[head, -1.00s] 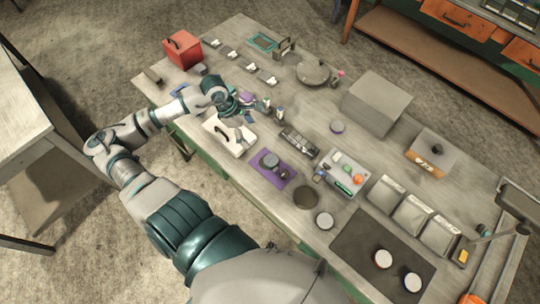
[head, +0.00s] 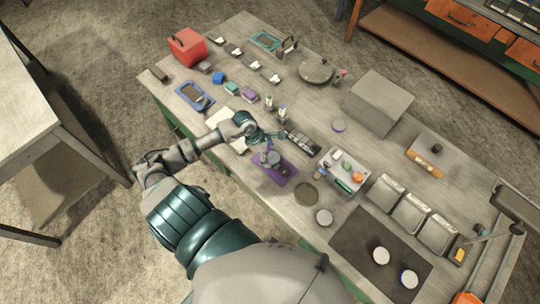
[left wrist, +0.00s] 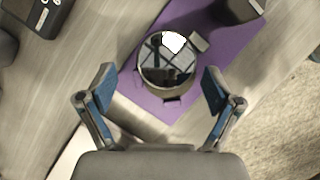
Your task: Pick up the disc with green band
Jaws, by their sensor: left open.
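No green band can be made out on any disc. A pale-topped disc (head: 324,217) with a dark rim lies on the table, right of my left gripper. Two more pale-topped discs, one with a blue band (head: 409,279) and one with an unclear band (head: 381,256), lie on a dark mat (head: 350,243). A small disc with a purplish band (head: 338,125) lies further back. My left gripper (head: 266,146) is open above the purple mat (head: 288,177). In the left wrist view its jaws (left wrist: 160,82) stand apart, with a shiny-topped round object (left wrist: 167,65) ahead between them, seemingly ungripped.
A dark flat round piece (head: 306,194) lies right of the purple mat. A grey tray of small parts (head: 345,170) and several metal bins (head: 384,192) stand further right. A large grey box (head: 378,102) and a red box (head: 186,47) stand at the back.

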